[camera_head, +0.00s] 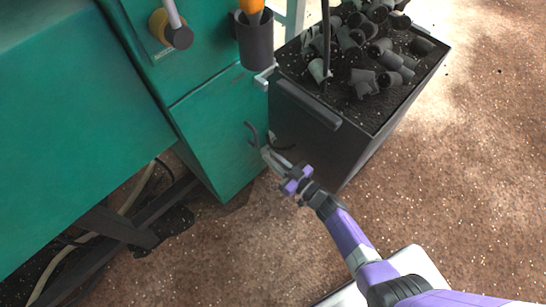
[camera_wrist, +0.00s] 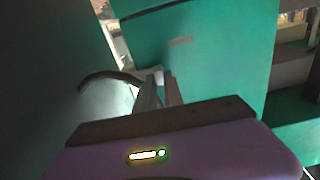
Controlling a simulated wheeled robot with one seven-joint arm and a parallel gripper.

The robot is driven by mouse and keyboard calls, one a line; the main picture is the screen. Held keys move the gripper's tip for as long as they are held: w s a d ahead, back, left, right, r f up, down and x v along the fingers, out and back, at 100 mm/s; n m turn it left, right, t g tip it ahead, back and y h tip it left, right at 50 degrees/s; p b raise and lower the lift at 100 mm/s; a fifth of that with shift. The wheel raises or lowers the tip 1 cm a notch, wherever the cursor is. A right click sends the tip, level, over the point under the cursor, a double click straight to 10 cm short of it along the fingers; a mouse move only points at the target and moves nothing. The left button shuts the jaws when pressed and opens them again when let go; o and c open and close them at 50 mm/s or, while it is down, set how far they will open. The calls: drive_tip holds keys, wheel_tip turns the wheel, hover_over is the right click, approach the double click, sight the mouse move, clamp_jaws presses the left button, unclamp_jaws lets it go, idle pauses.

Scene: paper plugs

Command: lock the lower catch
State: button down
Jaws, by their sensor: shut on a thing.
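My gripper (camera_head: 267,153) is at the front edge of the green cabinet, beside the black bin. Its fingers also show in the wrist view (camera_wrist: 160,90). They are closed on the lower catch, a small pale part (camera_wrist: 152,73) at the fingertips. The fingers hide most of the catch, so I cannot tell whether it is locked. A dark curved handle (camera_head: 252,133) stands out from the cabinet's lower door just left of the fingertips. A dark curved piece (camera_wrist: 108,78) reaches toward the catch from the left in the wrist view.
A pale upper catch (camera_head: 265,78) sits higher on the same edge. The black bin (camera_head: 305,120), heaped with dark plugs (camera_head: 362,82), stands close on the right. A dark cup (camera_head: 255,42) hangs above. Open brown floor (camera_head: 450,180) lies to the right.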

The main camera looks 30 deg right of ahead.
drive_tip(key=shift+s+f+n, duration=0.1)
drive_tip(key=shift+f+n, duration=0.1)
drive_tip(key=shift+n, duration=0.1)
drive_tip(key=c, duration=1.4)
unclamp_jaws()
drive_tip(key=shift+c, duration=0.2)
drive_tip(key=p+v, duration=0.2)
drive_tip(key=v, duration=0.5)
drive_tip(key=shift+s, duration=0.35)
drive_tip(key=shift+d, duration=0.1)
drive_tip(key=shift+r, duration=0.1)
